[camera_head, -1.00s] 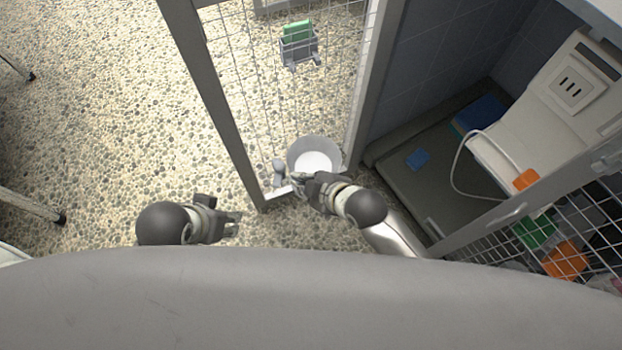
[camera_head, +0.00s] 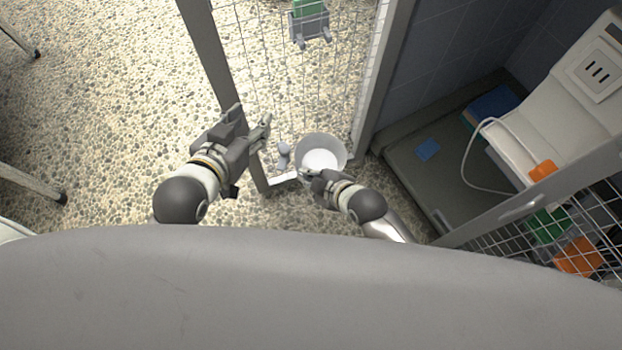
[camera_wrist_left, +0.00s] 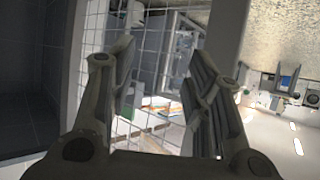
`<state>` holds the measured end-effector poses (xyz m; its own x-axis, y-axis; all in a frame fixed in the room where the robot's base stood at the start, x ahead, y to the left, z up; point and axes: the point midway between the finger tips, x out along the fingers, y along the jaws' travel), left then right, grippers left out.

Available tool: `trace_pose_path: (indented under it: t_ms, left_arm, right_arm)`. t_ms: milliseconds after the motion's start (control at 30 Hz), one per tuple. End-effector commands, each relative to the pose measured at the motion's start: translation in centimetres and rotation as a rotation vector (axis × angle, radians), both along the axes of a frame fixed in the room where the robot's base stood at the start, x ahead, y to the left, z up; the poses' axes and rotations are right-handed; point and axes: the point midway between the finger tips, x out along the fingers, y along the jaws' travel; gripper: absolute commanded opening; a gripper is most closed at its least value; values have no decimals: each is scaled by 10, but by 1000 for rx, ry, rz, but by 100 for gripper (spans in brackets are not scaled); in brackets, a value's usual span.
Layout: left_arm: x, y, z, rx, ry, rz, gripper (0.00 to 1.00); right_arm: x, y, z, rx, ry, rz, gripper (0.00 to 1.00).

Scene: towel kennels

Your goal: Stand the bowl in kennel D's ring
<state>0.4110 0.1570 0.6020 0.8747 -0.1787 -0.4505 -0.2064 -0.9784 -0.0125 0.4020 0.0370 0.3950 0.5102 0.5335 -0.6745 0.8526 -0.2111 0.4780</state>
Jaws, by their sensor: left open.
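The pale round bowl (camera_head: 334,144) is in the middle of the head view, just inside the door frame's lower corner. My right gripper (camera_head: 309,176) is at its near rim and looks shut on it; the fingertips are partly hidden. My left gripper (camera_head: 254,117) is open at the door's grey post, left of the bowl. In the left wrist view its open fingers (camera_wrist_left: 158,60) have wire mesh and a pale post behind them, with nothing held. I cannot make out the ring or a letter D.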

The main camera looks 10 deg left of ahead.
Motion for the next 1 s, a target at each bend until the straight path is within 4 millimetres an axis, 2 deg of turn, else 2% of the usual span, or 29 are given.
trace_pose_path:
  t_ms: [100, 300, 567, 767, 1000]
  left_arm:
    - [12, -6, 17, -27, -111, -8, 46]
    - [21, -11, 39, -54, -226, -15, 46]
    - [22, -12, 43, -58, -242, -16, 46]
    - [22, -11, 42, -57, -241, -16, 46]
    - [22, -11, 42, -57, -240, -15, 46]
  right_arm:
    - [1, 0, -12, 1, -2, 0, 0]
    - [1, 0, -21, 2, -2, 0, 0]
    - [1, 0, -21, 1, -2, -1, 0]
    - [0, 0, -22, 0, -1, -1, 26]
    - [0, 0, -22, 1, -1, 0, 27]
